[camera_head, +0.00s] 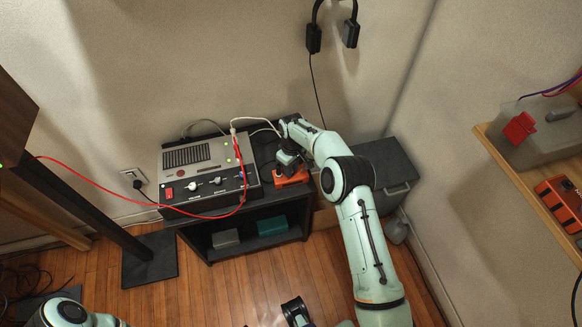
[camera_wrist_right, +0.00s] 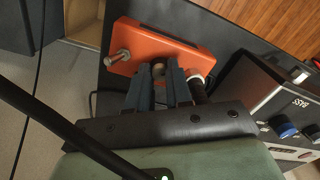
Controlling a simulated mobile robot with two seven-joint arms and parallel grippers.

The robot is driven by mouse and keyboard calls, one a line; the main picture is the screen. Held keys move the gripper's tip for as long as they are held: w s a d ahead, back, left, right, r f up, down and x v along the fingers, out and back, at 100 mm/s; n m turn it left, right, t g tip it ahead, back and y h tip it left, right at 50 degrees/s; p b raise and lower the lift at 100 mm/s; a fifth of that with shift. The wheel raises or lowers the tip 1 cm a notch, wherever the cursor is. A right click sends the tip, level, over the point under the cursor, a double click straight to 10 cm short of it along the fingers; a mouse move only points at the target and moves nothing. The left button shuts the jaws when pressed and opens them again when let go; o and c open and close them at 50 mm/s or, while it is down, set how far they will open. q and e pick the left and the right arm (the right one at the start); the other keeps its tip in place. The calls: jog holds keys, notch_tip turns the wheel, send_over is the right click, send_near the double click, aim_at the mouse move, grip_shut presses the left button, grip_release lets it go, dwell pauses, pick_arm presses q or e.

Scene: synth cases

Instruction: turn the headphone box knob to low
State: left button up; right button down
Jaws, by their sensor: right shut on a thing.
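The headphone box is a small orange-red box (camera_head: 292,178) on the dark shelf top, right of the grey amplifier. In the right wrist view its orange face (camera_wrist_right: 165,38) carries a metal jack (camera_wrist_right: 118,57) at the left and a dark plug with a pale collar (camera_wrist_right: 196,82) at the right. My right gripper (camera_head: 289,167) comes down on the box from above. In the right wrist view its fingers (camera_wrist_right: 159,75) are shut on a small brownish knob (camera_wrist_right: 158,68) between those two. The fingers hide most of the knob, and I cannot read its setting.
The amplifier (camera_head: 205,168) with knobs and a red switch stands close left of the box. A red cable (camera_head: 120,197) arcs over its front. Headphones (camera_head: 332,35) hang on the wall, their cord running down behind my right arm. A grey cabinet (camera_head: 390,167) stands at right.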

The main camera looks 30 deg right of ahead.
jog(key=n, duration=0.5)
jog(key=shift+n, duration=0.4)
dwell(0.3)
jog(key=c, duration=1)
grip_release()
notch_tip(320, 180, up, 13)
jog(key=shift+w+d+r+p, duration=0.1)
jog(key=shift+w+r+p, duration=0.1)
jog(key=shift+p, duration=0.65)
